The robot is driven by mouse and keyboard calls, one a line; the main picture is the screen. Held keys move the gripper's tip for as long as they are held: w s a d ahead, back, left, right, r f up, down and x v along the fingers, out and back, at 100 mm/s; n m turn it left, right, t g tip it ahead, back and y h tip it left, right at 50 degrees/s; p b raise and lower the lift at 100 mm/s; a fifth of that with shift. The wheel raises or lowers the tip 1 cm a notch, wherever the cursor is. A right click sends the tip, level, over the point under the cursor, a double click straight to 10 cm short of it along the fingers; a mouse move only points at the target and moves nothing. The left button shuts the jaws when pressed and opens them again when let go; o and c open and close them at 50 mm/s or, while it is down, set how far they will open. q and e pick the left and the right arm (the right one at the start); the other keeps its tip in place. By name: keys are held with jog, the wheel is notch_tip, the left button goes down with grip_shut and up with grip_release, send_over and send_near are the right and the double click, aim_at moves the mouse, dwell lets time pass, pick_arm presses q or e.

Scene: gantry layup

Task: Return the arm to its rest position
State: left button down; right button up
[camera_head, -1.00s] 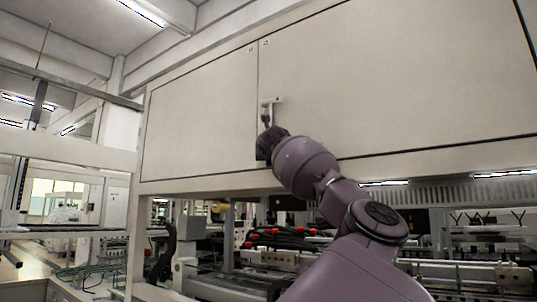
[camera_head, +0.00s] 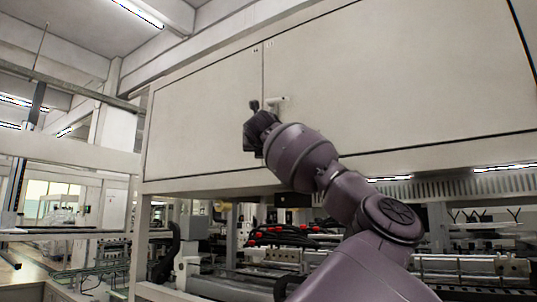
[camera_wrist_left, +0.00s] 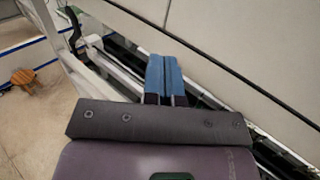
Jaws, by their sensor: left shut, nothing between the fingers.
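My arm (camera_head: 350,195) rises from the lower right in the head view; it looks like my left arm. Its dark left gripper (camera_head: 254,106) is in front of the pale cabinet doors, just left of a small light handle (camera_head: 279,99). A small gap shows between gripper and handle, though depth is hard to judge. In the left wrist view the blue fingers (camera_wrist_left: 165,72) are pressed together with nothing between them. The right gripper is not in view.
Large pale cabinet doors (camera_head: 400,80) span the head view close beyond the arm. Below are machinery and red-tipped cables (camera_head: 275,232). Pale panels (camera_wrist_left: 250,45) run along the right of the wrist view. An orange stool (camera_wrist_left: 23,77) stands on open floor at left.

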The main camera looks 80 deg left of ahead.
pick_arm(q)
jog(key=s+d, duration=0.2)
jog(key=s, duration=0.1)
jog(key=shift+d, duration=0.1)
jog(key=shift+s, duration=0.15)
